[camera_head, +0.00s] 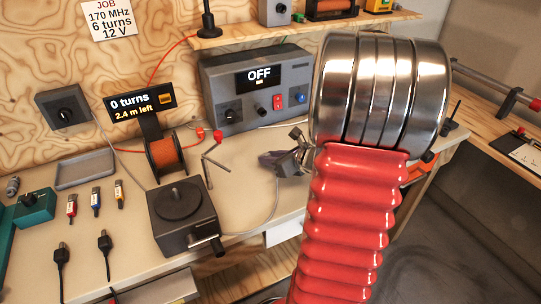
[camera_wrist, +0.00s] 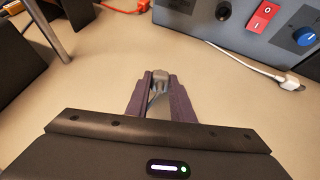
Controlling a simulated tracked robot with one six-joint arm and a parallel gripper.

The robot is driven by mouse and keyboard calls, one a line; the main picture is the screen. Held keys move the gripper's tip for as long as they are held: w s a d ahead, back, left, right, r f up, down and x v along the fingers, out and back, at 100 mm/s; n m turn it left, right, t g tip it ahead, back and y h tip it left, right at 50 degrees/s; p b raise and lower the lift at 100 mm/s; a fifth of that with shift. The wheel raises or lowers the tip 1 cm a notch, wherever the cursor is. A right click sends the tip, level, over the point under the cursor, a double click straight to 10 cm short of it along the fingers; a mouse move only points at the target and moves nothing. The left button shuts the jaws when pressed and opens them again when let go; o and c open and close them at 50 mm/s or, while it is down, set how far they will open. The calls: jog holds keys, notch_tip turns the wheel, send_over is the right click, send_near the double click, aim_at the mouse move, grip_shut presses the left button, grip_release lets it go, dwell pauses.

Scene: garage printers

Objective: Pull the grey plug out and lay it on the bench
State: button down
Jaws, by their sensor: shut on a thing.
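My gripper (camera_wrist: 160,82) is shut on the grey plug (camera_wrist: 160,76), held between the tips of its two dark purple fingers. The plug is out over the pale bench top (camera_wrist: 105,75), clear of any socket in view. I cannot tell whether it touches the bench. In the head view my gripper (camera_head: 268,159) is low over the bench, in front of the grey power unit (camera_head: 257,85); the plug cannot be made out there. A thin grey cable (camera_head: 276,205) runs down from near the gripper along the bench.
A white plug (camera_wrist: 290,82) with a pale cable lies right of the gripper, by the power unit. A bent metal rod (camera_head: 215,163), an orange spool (camera_head: 164,154) and a dark box (camera_head: 183,215) stand to the left. My red arm hides the bench's right part.

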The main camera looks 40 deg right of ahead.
jog(key=shift+f, duration=0.4)
jog(key=c, duration=1.5)
grip_release()
jog(key=shift+o, duration=0.2)
jog(key=v, duration=1.3)
jog(key=shift+s+r, duration=0.2)
jog(key=shift+s, duration=0.15)
